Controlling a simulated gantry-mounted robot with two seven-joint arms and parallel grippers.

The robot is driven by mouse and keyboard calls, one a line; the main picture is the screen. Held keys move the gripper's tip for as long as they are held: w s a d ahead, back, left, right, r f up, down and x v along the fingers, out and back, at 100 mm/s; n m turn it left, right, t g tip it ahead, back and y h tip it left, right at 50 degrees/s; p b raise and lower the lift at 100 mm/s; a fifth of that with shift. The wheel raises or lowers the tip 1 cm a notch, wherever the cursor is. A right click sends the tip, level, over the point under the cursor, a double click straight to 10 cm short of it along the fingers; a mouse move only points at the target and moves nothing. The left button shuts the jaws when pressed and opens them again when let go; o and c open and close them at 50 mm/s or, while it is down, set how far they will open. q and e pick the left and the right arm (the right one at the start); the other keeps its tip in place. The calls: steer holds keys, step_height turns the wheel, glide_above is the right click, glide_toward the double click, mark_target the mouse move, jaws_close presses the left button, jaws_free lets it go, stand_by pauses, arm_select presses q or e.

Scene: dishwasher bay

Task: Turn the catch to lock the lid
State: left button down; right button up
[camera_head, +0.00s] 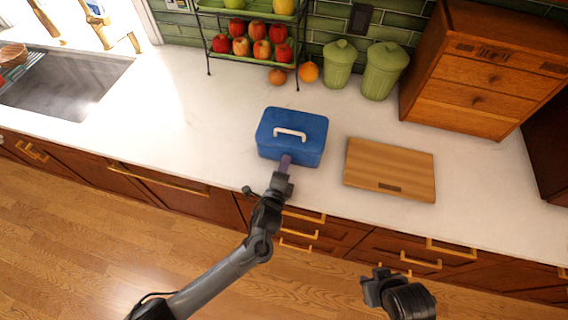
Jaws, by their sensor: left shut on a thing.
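A blue box (272,148) with a closed lid (306,123) and a white handle (290,133) on top stands on the white counter near its front edge. My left gripper (285,164) is at the middle of the box's front face, where the catch would be. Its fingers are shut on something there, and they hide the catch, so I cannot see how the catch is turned. My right gripper (376,284) is low in front of the drawers, away from the box; its fingers are too unclear to tell open or shut.
A wooden cutting board (390,165) lies right of the box. Behind stand a fruit rack (209,62), two green canisters (383,72), an orange (308,71) and a wooden drawer cabinet (477,75). A sink (70,88) is at left. The counter left of the box is clear.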

arm_select(q)
steer(key=shift+f, duration=0.1)
stand_by(0.5)
steer(key=c, duration=0.8)
jaws_free()
steer(key=shift+s, duration=0.1)
steer(key=p+v, duration=0.1)
steer(key=v, duration=0.9)
steer(key=shift+s+a, duration=0.1)
steer(key=shift+s, duration=0.2)
